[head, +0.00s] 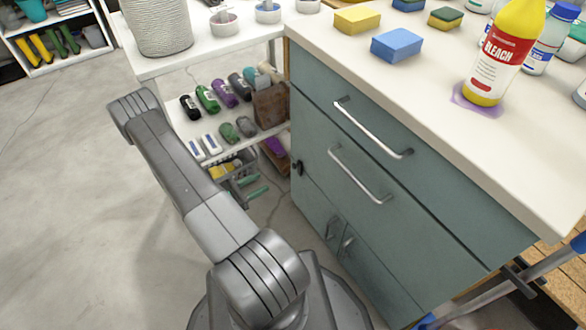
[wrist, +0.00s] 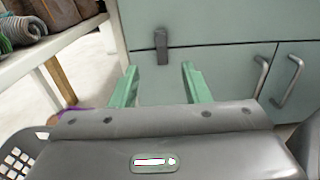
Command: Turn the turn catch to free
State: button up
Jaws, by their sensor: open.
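The turn catch (wrist: 161,46) is a small dark grey bar on the left edge of the teal cabinet front. In the wrist view it stands upright across the seam between the upper panel and the door below. In the head view the catch (head: 298,168) is a small dark spot at the cabinet's left edge. My gripper (wrist: 160,78) has two green fingers, spread apart and empty. The catch appears between and beyond the fingertips, apart from them. In the head view my gripper (head: 254,185) is left of the cabinet front, partly hidden by my arm.
The teal cabinet (head: 420,215) has long drawer handles (head: 372,128) and lower door handles (wrist: 289,82). A white shelf unit (head: 190,135) with bottles and cloths stands close on the left. A bleach bottle (head: 503,55) stands on the countertop. Open floor (head: 60,200) lies left.

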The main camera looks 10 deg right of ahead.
aim_at(293, 167)
jog(key=p+x, duration=0.1)
jog(key=x, duration=1.1)
jog(key=shift+d+p, duration=0.3)
jog(key=shift+d, duration=0.1)
jog(key=shift+w, duration=0.1)
grip_shut()
